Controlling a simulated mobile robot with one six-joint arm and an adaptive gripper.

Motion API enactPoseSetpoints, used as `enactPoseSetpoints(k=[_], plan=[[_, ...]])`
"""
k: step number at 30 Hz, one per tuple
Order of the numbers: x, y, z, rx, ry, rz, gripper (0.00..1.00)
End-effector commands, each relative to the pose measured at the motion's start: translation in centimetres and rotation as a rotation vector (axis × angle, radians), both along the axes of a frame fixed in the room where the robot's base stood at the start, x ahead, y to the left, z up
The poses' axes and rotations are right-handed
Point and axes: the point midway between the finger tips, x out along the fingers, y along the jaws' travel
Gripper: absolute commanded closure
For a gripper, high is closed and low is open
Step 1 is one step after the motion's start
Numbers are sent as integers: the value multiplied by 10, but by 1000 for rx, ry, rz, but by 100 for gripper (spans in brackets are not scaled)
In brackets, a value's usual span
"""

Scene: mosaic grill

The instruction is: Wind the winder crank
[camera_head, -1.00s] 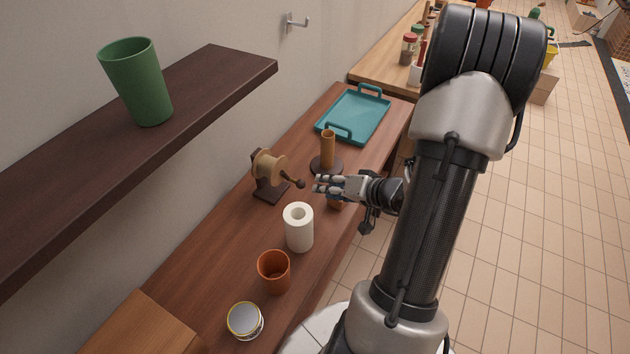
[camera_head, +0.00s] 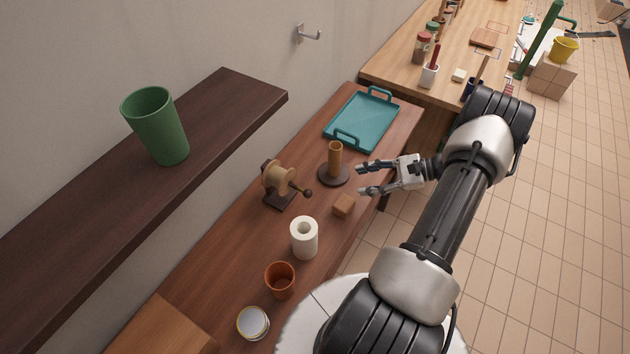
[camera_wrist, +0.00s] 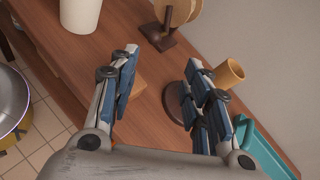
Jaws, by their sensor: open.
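The winder (camera_head: 278,184) stands on the dark wooden counter, with a pale spool on a dark base. Its crank ends in a dark round knob (camera_head: 308,193) on the right side. My gripper (camera_head: 361,179) is open and empty, to the right of the knob and apart from it, near the counter's front edge. In the wrist view, the winder's spool and base (camera_wrist: 170,24) show at the top, cut off by the frame edge, beyond my open fingers (camera_wrist: 160,88).
An upright wooden post on a round base (camera_head: 334,170) and a small wooden block (camera_head: 344,205) stand close to my gripper. A paper roll (camera_head: 304,242), an orange cup (camera_head: 280,281) and a tin (camera_head: 253,323) are nearer. A teal tray (camera_head: 365,118) lies beyond. A shelf (camera_head: 215,105) overhangs left.

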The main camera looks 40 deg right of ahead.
Motion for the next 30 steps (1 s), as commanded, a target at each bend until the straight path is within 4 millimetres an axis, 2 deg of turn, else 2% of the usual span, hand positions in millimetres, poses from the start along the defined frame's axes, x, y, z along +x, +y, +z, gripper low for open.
enactPoseSetpoints(k=[4, 8, 24, 30], plan=[[-7, 0, -3, 59, 67, 0, 56], [-1, 8, -8, 69, 75, 1, 56], [68, 86, -51, 65, 74, 2, 56], [89, 108, -63, 65, 73, 0, 56]])
